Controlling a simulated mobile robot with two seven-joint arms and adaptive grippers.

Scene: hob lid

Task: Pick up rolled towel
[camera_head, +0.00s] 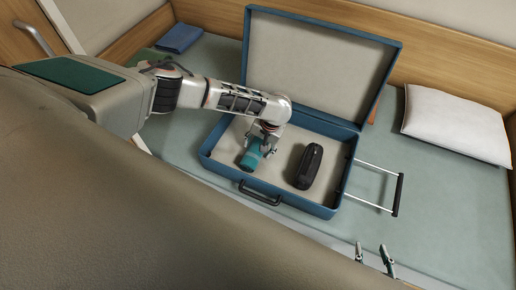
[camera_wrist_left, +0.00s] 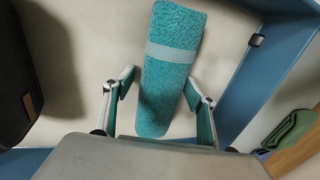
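The rolled towel (camera_head: 249,160) is teal and lies inside the open blue suitcase (camera_head: 222,170), in the left part of its base. In the left wrist view the towel (camera_wrist_left: 172,60) shows a paler band around it. My left gripper (camera_head: 265,146) is over the towel's upper end in the head view. In the left wrist view its fingers (camera_wrist_left: 160,90) are open, one on each side of the towel, with gaps showing. My right gripper (camera_head: 373,257) is at the bottom edge of the head view, its two fingertips apart and nothing seen between them.
A black rounded case (camera_head: 308,166) lies in the suitcase right of the towel. The raised lid (camera_head: 315,60) stands behind. An extended handle (camera_head: 398,195) sticks out right. A pillow (camera_head: 457,122) and folded blue cloth (camera_head: 180,38) lie on the bed (camera_head: 440,210).

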